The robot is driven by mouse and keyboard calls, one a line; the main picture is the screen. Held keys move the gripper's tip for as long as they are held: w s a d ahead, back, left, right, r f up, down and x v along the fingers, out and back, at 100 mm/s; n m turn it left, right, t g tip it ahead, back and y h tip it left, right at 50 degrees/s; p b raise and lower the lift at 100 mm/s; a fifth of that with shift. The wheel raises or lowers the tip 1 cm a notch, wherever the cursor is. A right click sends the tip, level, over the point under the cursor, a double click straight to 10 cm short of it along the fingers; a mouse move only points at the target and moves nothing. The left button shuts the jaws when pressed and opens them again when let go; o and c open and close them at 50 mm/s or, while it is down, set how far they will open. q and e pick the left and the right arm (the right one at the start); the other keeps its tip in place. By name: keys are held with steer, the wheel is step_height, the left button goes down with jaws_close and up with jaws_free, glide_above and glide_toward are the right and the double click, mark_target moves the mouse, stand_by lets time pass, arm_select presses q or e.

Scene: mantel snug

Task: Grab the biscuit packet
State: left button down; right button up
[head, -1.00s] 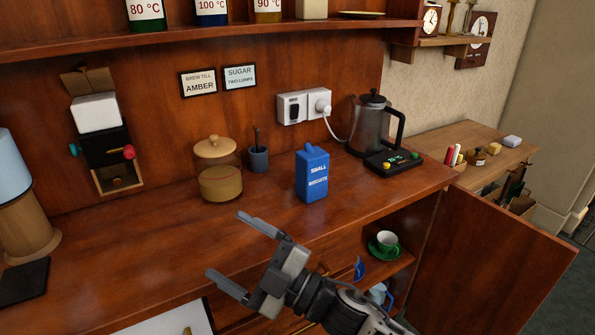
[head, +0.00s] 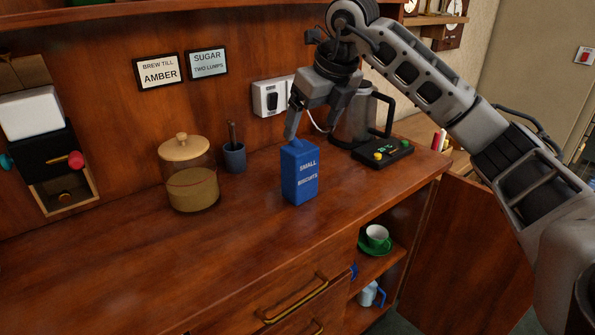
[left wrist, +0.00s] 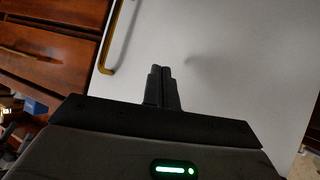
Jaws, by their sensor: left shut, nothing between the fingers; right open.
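The blue biscuit packet (head: 300,178) stands upright on the wooden counter, its white lettering facing me. My right gripper (head: 312,132) points down from above, open, with one finger just over the packet's top and the other behind and to the right. I cannot tell whether the near finger touches the packet. Nothing is held between the fingers. My left gripper (left wrist: 161,72) shows only in the left wrist view, shut and empty, in front of a pale panel with a brass handle.
A lidded glass jar (head: 189,178) and a small dark blue pot (head: 234,158) stand left of the packet. The counter's front left is clear.

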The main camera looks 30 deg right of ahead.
mark_target(302, 151)
steer(key=x, duration=0.7)
steer(key=shift+w+a+f, duration=0.1)
steer(key=shift+w+f, duration=0.1)
steer(key=shift+f, duration=0.15)
steer(key=shift+d+p+x, duration=0.2)
steer(key=shift+p+x, duration=0.05)
steer(key=shift+x, duration=1.15)
steer(key=shift+d+p+x, duration=0.15)
steer(key=shift+p+x, duration=0.05)
steer(key=shift+x, duration=1.2)
steer(key=c, duration=1.2)
